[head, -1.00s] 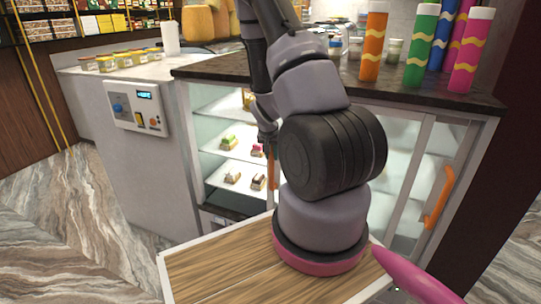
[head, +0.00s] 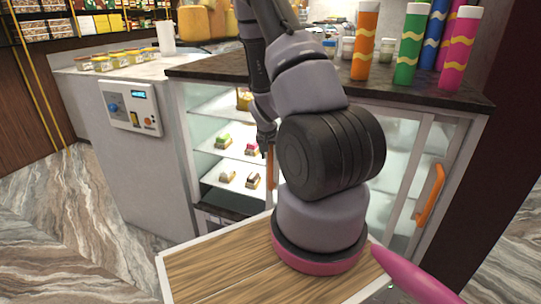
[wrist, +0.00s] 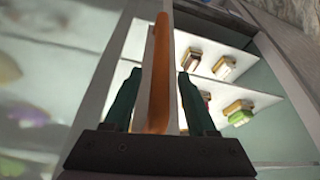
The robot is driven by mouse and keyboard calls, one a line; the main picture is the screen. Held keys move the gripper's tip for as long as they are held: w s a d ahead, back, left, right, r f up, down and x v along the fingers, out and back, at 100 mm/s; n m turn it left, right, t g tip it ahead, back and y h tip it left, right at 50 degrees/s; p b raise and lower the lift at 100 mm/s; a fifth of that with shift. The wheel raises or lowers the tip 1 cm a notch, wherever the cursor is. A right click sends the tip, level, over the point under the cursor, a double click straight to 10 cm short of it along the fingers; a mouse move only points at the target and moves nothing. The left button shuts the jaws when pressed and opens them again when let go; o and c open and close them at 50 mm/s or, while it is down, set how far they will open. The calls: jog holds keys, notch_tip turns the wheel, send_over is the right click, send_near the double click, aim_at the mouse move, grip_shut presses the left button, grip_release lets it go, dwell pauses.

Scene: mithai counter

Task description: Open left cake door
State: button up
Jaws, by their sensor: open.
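The glass cake cabinet (head: 330,78) has a left door with an orange vertical handle (head: 270,168), partly hidden behind my arm in the head view. To the left of this handle, shelves of small cakes (head: 226,177) show clearly through a gap. In the wrist view the handle (wrist: 158,75) runs between the two dark green fingers of my gripper (wrist: 155,95). The fingers are apart, one on each side of the handle and door edge. Whether either finger touches is unclear. Pale, blurred glass fills the left of the wrist view; cakes (wrist: 238,110) show at right.
The right door has its own orange handle (head: 430,195). Tall patterned tubes (head: 408,45) and small jars stand on the dark countertop. A white side counter (head: 135,160) with a control panel (head: 130,107) adjoins the cabinet at left. Marble floor (head: 70,220) is free at left.

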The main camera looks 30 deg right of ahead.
jog(key=shift+r, duration=0.1)
jog(key=v, duration=1)
jog(key=shift+s+r, duration=0.15)
jog(key=shift+r, duration=0.15)
jog(key=shift+a, duration=0.1)
jog(key=s+a+r+t+y, duration=0.1)
jog(key=a+r, duration=0.2)
jog(key=r, duration=0.4)
jog(key=s+a+r+n+y, duration=0.1)
jog(key=s+a+r, duration=0.1)
jog(key=a+r, duration=0.3)
jog(key=s+a+r+t+y, duration=0.1)
jog(key=a+r+y, duration=0.1)
jog(key=r, duration=0.6)
jog(key=s+a+r+n+t, duration=0.1)
jog(key=s+a+r, duration=0.2)
jog(key=s+r, duration=0.3)
jog(key=s+a+r+n+y, duration=0.1)
jog(key=s+a+r+n, duration=0.1)
jog(key=s+r, duration=0.4)
jog(key=shift+s+a+t, duration=0.4)
jog(key=shift+s+a, duration=0.45)
jog(key=shift+s, duration=0.2)
